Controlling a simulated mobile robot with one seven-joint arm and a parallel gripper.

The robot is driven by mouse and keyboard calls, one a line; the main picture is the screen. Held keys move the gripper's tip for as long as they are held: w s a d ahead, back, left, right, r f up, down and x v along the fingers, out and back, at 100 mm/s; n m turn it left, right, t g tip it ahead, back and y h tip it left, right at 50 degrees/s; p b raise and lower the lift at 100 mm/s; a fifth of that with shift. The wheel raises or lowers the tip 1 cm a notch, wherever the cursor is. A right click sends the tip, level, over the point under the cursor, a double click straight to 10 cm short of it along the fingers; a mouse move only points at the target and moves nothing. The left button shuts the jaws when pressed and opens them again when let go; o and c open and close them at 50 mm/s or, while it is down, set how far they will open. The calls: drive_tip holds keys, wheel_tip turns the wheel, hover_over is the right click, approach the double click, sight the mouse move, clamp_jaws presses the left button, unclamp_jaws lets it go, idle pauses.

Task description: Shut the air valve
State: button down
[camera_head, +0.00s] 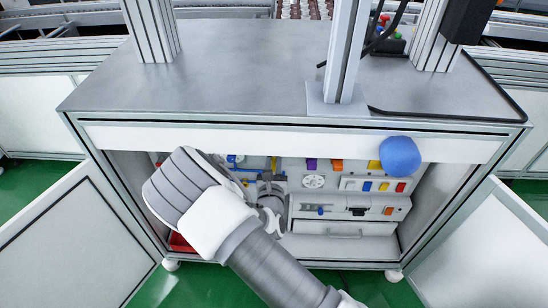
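The open cabinet (300,136) under the metal worktop holds a light panel of air fittings. A small blue part (232,158) and a yellow upright part (274,163) show at its upper left, partly behind my arm. I cannot tell which fitting is the air valve, or its position; it may be hidden by my arm. My gripper (268,184) appears as dark grey parts inside the cabinet opening, close to the yellow part. Its fingertips are not clear, so I cannot tell whether it is open or touching anything.
A round gauge (313,181) and coloured blocks sit on the panel's right side. A blue rounded object (400,156) shows before the cabinet's upper right edge. Cabinet doors stand open at left (80,240) and right (480,250). A red item (181,242) lies low at left.

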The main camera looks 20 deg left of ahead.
drive_tip(key=shift+a, duration=0.1)
drive_tip(key=a+f+n+p, duration=0.2)
drive_tip(key=n+p, duration=0.1)
drive_tip(key=n, duration=0.6)
drive_tip(key=s+a+f+n+p, duration=0.1)
drive_tip(key=a+f+n+p, duration=0.2)
drive_tip(key=n, duration=0.5)
drive_tip(key=shift+s+f+n+p, duration=0.15)
drive_tip(key=shift+f+n+p, duration=0.1)
drive_tip(key=shift+n+p, duration=0.15)
idle(0.5)
drive_tip(key=c, duration=0.8)
unclamp_jaws()
